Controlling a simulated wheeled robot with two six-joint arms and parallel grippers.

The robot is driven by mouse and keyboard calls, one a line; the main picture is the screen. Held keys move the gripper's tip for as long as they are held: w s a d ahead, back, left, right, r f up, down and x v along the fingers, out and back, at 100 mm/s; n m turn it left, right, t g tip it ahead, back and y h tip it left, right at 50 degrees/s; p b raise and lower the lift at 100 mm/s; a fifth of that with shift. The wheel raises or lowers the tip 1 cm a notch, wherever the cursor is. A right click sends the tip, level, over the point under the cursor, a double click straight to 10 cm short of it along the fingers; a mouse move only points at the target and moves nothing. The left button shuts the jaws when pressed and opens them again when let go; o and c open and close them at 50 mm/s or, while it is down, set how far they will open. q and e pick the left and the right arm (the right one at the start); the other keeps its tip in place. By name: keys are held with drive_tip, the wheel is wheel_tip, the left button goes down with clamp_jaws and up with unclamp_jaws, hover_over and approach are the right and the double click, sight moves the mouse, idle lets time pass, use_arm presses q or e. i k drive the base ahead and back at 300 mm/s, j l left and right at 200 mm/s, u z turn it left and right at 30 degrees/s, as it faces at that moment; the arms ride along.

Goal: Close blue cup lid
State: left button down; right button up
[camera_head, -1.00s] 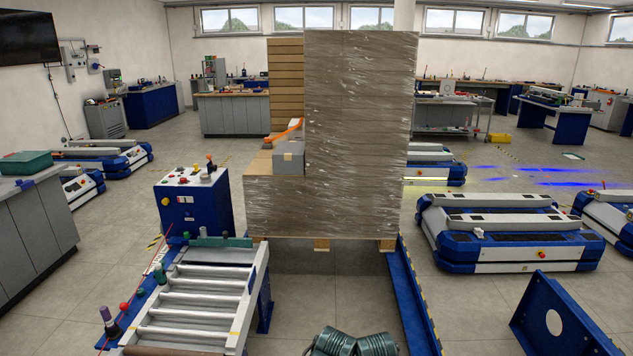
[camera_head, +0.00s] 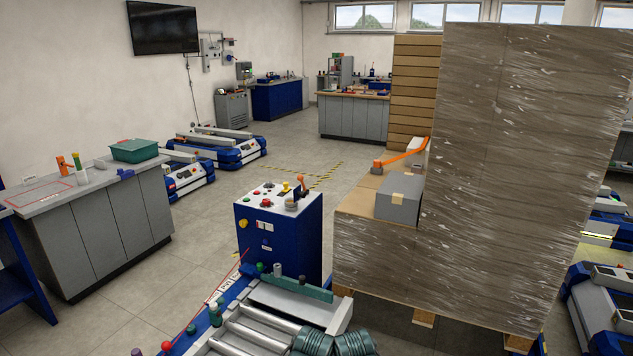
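I cannot make out a blue cup or its lid for certain. A small blue object (camera_head: 126,174) lies at the front edge of the grey cabinet (camera_head: 112,226) on the left, beside a teal bin (camera_head: 134,150); it is too small to identify. Neither of my grippers shows in the head view.
A blue control box (camera_head: 276,243) with buttons stands in the middle, behind a roller conveyor (camera_head: 262,326). A tall wrapped pallet stack (camera_head: 520,170) with a grey box (camera_head: 399,198) blocks the right. Low carts (camera_head: 225,150) stand at the back left. Floor is open between cabinet and control box.

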sight(298, 195)
drive_tip(key=i+l+u, duration=0.15)
drive_tip(key=i+u, duration=0.15)
drive_tip(key=i+l+u, duration=0.1)
drive_tip(key=u, duration=0.3)
drive_tip(key=i+l+u, duration=0.45)
drive_tip(key=l+u, duration=0.15)
drive_tip(key=l, duration=0.2)
drive_tip(key=i+l, duration=0.15)
drive_tip(key=l, duration=0.25)
drive_tip(key=i+l+u, duration=0.1)
drive_tip(key=l, duration=0.3)
drive_tip(key=i+l, duration=0.15)
drive_tip(key=l, duration=0.25)
drive_tip(key=i+l, duration=0.15)
drive_tip(key=l, duration=0.25)
drive_tip(key=i+l+u, duration=0.1)
drive_tip(key=l, duration=0.3)
drive_tip(key=i+l, duration=0.1)
drive_tip(key=l, duration=0.3)
